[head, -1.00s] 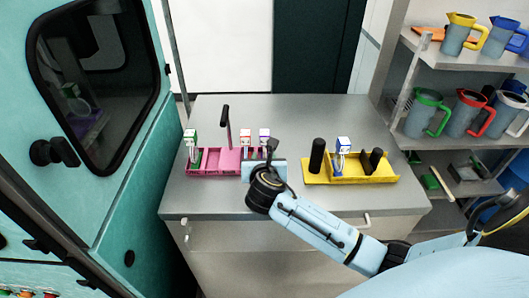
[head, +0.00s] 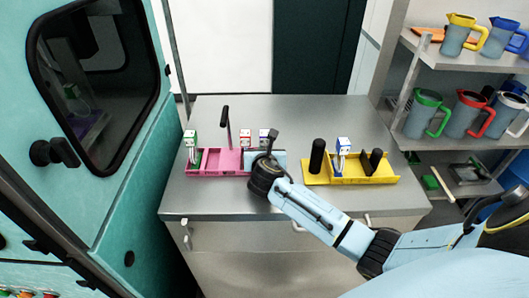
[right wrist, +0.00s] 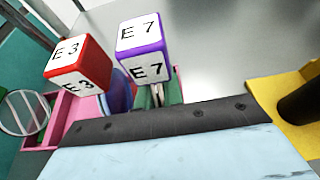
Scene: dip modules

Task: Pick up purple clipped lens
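The purple clipped lens (head: 264,134) stands in the pink tray (head: 212,170), its cube-shaped top showing just behind my right gripper (head: 279,160). In the right wrist view its white cube with purple edges, marked E 7 (right wrist: 141,45), rises beyond the dark front edge of my right gripper (right wrist: 170,122). Its lower part is mostly hidden there. The red-edged clipped lens marked E 3 (right wrist: 80,65) stands just left of it. My right gripper's fingertips are hidden, so I cannot tell its opening or any contact. My left gripper is out of view.
A green-topped clipped lens (head: 190,138) stands at the pink tray's left end, near a black upright handle (head: 225,115). A yellow tray (head: 350,178) with a blue-topped lens (head: 343,145) is to the right. The grey counter (head: 310,115) is clear behind; jugs fill the right shelves.

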